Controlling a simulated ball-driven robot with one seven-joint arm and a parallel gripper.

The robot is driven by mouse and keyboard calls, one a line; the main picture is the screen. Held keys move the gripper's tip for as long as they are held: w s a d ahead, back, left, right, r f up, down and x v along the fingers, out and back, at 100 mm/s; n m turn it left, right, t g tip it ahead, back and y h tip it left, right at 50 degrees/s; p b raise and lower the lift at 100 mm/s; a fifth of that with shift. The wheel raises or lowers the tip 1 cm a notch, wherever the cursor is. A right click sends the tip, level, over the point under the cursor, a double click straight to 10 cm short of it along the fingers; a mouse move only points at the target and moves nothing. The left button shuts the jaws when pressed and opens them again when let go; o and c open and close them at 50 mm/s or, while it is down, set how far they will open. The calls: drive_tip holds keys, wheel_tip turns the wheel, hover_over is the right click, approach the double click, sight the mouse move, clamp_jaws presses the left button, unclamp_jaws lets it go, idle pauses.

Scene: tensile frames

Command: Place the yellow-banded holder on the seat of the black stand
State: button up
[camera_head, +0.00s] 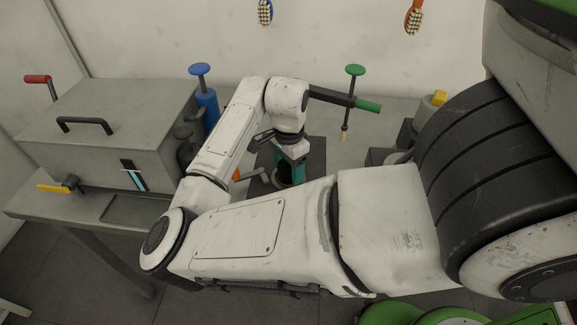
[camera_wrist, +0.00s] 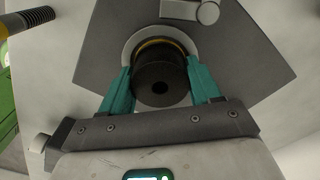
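The yellow-banded holder (camera_wrist: 159,80) is a dark round cylinder with a hole in its end, and its yellow band shows at the far side in the wrist view. My gripper (camera_wrist: 160,66) has its two teal fingers against either side of it, with no clear gap. The holder lines up with a pale ring (camera_wrist: 129,48) on a dark plate (camera_wrist: 98,60); whether it touches the ring is hidden. In the head view my gripper (camera_head: 285,166) points down over the dark plate (camera_head: 317,152), and the holder is mostly hidden by my arm. I cannot tell which dark piece is the black stand.
A grey cabinet (camera_head: 105,115) with a handle stands on the bench at left, beside a blue cylinder (camera_head: 207,105). A green-knobbed tool (camera_head: 355,72) stands behind my gripper. Dark blocks and a yellow-topped piece (camera_head: 439,97) are at right. A grey rounded part (camera_wrist: 207,13) lies close beyond the holder.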

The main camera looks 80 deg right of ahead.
drive_tip(key=o, duration=0.4)
drive_tip(key=shift+r, duration=0.15)
wheel_tip(320, 180, up, 12)
idle(0.4)
